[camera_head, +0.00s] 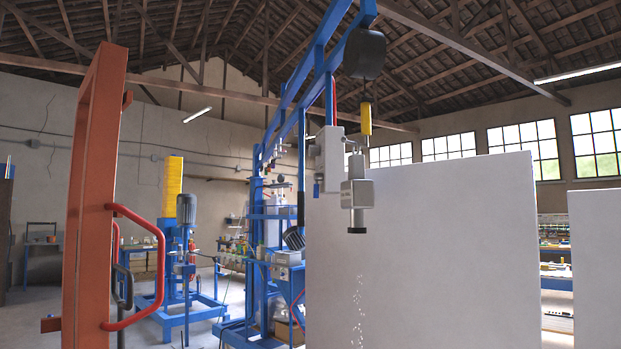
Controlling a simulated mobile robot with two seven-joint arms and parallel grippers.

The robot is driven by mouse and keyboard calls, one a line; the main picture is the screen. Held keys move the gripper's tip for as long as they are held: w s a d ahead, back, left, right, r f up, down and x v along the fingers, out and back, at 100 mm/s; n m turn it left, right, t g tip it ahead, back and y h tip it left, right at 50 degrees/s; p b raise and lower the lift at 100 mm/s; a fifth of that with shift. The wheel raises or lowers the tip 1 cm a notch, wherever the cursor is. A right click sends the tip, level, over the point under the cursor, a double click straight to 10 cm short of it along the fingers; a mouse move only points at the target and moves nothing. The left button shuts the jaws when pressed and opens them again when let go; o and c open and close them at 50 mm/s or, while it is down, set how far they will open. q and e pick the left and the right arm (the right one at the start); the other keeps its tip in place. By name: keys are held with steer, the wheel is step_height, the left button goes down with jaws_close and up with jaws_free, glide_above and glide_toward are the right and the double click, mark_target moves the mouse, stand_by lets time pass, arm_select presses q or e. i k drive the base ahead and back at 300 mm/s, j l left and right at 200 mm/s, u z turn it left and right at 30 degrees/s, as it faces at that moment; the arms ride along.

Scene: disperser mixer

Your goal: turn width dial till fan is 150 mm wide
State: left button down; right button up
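A grey and silver spray head (357,196) hangs in front of a large white panel (450,260). A dark nozzle-like end (357,229) points down at its bottom. Small pale specks (358,312) form a narrow vertical trail below it, against the panel. A light grey box (330,160) is mounted just left of the head. I cannot make out which part is the width dial, and no scale or width reading is legible. Neither of my grippers shows in this view.
A blue overhead frame (300,95) carries a black rounded unit (365,53) and a yellow cylinder (366,118) above the head. An orange upright frame (92,200) with a red handle (140,260) stands close at left. A blue mixer stand (186,285) is behind.

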mark_target(313, 150)
steer(key=i+j+u, duration=0.15)
steer(key=i+j, duration=0.15)
steer(key=j, duration=0.2)
steer(key=i+j+u, duration=0.1)
steer(key=i+j, duration=0.25)
steer(key=j, duration=0.15)
steer(key=i+j+u, duration=0.15)
steer(key=i+j, duration=0.2)
steer(key=j, duration=0.1)
